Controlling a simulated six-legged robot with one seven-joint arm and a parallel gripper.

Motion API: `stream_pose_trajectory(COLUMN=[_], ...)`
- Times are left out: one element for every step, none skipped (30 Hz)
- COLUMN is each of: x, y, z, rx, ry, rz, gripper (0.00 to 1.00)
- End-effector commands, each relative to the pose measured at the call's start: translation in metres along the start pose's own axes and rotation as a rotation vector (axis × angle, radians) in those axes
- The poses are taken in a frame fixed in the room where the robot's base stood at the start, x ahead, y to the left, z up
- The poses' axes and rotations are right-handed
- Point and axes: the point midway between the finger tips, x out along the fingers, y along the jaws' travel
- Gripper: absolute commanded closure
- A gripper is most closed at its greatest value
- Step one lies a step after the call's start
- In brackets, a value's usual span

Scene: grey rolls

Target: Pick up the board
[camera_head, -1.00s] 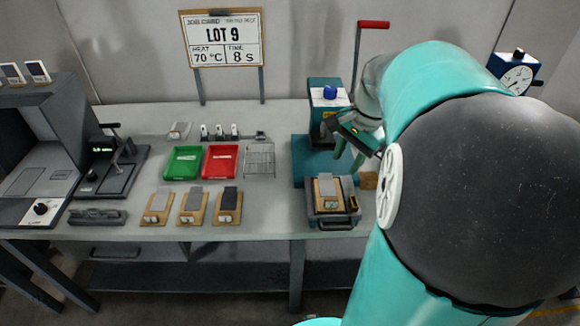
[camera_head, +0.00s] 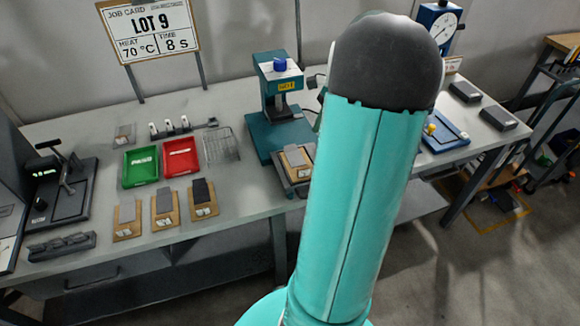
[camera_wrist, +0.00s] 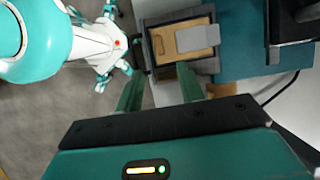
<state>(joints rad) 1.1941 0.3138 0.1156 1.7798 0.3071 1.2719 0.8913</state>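A wooden board (camera_head: 298,158) with a grey plate on it lies in a dark tray (camera_head: 284,180) at the front of the teal press, partly hidden by my arm. In the wrist view the same board (camera_wrist: 165,42) and its tray (camera_wrist: 152,60) are just beyond my fingers. My gripper (camera_wrist: 160,74) is open and empty, its two green fingers spread apart near the tray's edge. My arm hides the gripper in the head view. Several similar boards lie left on the bench: a light one (camera_head: 127,222), a grey one (camera_head: 165,212) and a dark one (camera_head: 204,199).
The teal press (camera_head: 277,100) stands behind the tray. A green tray (camera_head: 141,166), a red tray (camera_head: 181,158) and a wire rack (camera_head: 221,146) are to the left. A blue gauge stand (camera_head: 440,22) is at the right. The bench front between boards and press is clear.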

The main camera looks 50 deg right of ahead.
Motion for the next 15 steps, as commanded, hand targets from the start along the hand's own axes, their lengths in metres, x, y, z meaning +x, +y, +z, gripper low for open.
stream_pose_trajectory(x=[0.0, 0.001, 0.002, 0.004, 0.007, 0.013, 0.018, 0.023, 0.031, 0.037, 0.043, 0.051, 0.056, 0.062, 0.068], y=[0.0, 0.0, 0.0, 0.0, 0.0, 0.001, 0.001, 0.001, 0.002, 0.001, 0.001, 0.001, 0.001, 0.001, 0.001], z=[-0.003, -0.004, -0.005, -0.006, -0.007, -0.008, -0.009, -0.009, -0.01, -0.01, -0.01, -0.011, -0.01, -0.01, -0.011], rx=[0.008, 0.011, 0.013, 0.014, 0.015, 0.015, 0.016, 0.016, 0.016, 0.015, 0.015, 0.015, 0.015, 0.014, 0.014], ry=[-0.004, -0.005, -0.007, -0.007, -0.007, -0.007, -0.008, -0.008, -0.009, -0.009, -0.008, -0.008, -0.008, -0.008, -0.008], rz=[-0.001, -0.001, -0.001, 0.0, 0.0, 0.0, 0.0, 0.001, 0.002, 0.001, 0.001, 0.001, 0.001, 0.001, 0.001], gripper=[0.62, 0.62, 0.62, 0.62, 0.62, 0.62, 0.62, 0.62, 0.62, 0.62, 0.62, 0.62, 0.62, 0.62, 0.62])
